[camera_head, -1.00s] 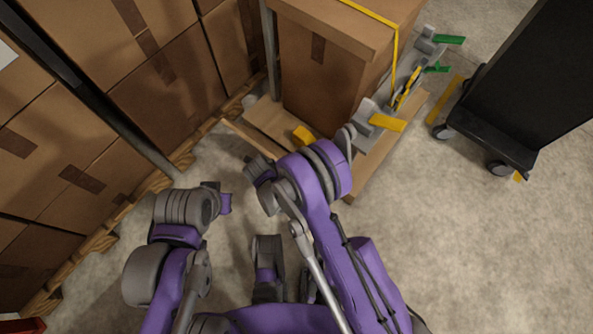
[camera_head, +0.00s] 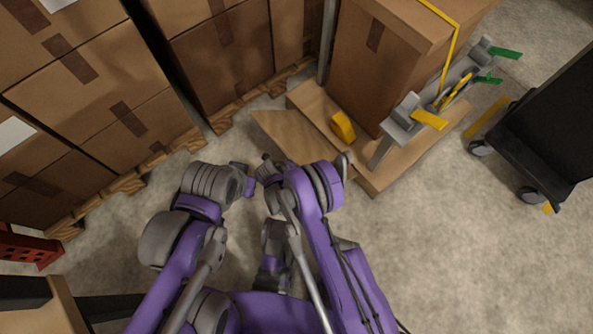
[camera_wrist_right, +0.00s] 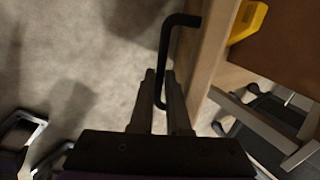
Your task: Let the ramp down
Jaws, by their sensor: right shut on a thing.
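A flat light-wood board (camera_head: 285,138), which looks like the ramp, slants beside the wooden base under a tall cardboard box in the head view. In the right wrist view a black bar handle (camera_wrist_right: 165,45) sits against the edge of a wooden panel (camera_wrist_right: 209,55). My right gripper (camera_wrist_right: 165,92) is shut on this handle, one finger on each side. In the head view my right arm reaches to the board's near edge, and its fingertips are hidden. My left arm is bent beside it, and its fingers cannot be made out.
A tall cardboard box (camera_head: 362,65) stands on the base, with a yellow block (camera_head: 342,126) and grey clamp-like parts beside it. Stacked boxes on pallets line the left. A black wheeled cart (camera_head: 545,140) stands at right. Floor in front of it is clear.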

